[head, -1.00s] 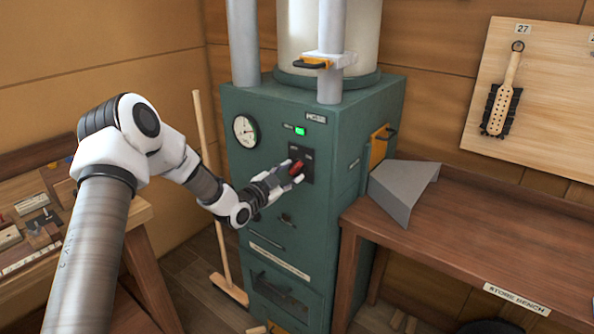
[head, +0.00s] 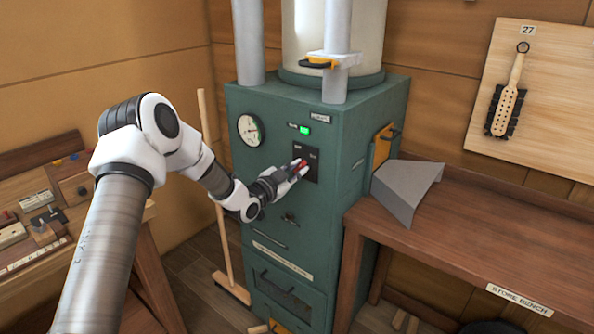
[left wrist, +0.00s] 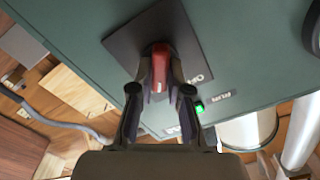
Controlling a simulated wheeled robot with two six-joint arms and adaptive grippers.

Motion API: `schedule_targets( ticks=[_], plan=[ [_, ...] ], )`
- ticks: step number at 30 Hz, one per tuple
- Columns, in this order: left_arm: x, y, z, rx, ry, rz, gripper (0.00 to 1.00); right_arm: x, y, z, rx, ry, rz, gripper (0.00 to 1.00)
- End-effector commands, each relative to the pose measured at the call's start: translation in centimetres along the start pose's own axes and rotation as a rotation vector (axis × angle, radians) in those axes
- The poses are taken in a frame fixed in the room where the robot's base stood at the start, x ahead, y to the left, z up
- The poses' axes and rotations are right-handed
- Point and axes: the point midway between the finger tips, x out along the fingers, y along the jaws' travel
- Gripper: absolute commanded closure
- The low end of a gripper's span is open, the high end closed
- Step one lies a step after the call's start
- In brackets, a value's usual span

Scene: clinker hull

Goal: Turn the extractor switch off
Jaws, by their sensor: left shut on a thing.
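The extractor is a green cabinet (head: 262,215) with a black switch plate (head: 313,158) on its front; the plate also shows in the left wrist view (left wrist: 125,40). The red switch handle (left wrist: 159,68) is between the fingers of my left gripper (left wrist: 160,84), which is shut on it. In the head view the gripper (head: 297,170) partly covers the red handle (head: 301,163). A green lamp (head: 304,130) above the plate is lit. The plate's lettering is too small or partly hidden to read surely. My right gripper is not in view.
A round gauge (head: 249,130) is left of the switch. A broom (head: 222,215) stands beside the cabinet. The store bench (head: 480,230) with a grey hood-shaped piece (head: 405,190) is at right, and a workbench (head: 75,225) with small items at left.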

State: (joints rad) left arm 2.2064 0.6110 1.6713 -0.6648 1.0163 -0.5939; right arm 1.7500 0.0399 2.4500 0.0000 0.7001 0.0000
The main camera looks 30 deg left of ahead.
Motion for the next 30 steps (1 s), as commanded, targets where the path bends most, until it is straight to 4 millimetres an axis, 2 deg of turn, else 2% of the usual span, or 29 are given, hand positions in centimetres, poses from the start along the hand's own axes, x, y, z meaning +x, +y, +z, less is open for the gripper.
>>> schedule_targets(
  ticks=[8, 30],
  plan=[
    [-0.1, 0.2, 0.3, -0.148, -0.002, 0.002, 1.0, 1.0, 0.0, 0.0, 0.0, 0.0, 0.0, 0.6],
    [-0.1, -0.1, 0.4, -0.81, -0.004, 0.002, 1.0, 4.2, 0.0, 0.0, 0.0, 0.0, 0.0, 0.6]
  ],
)
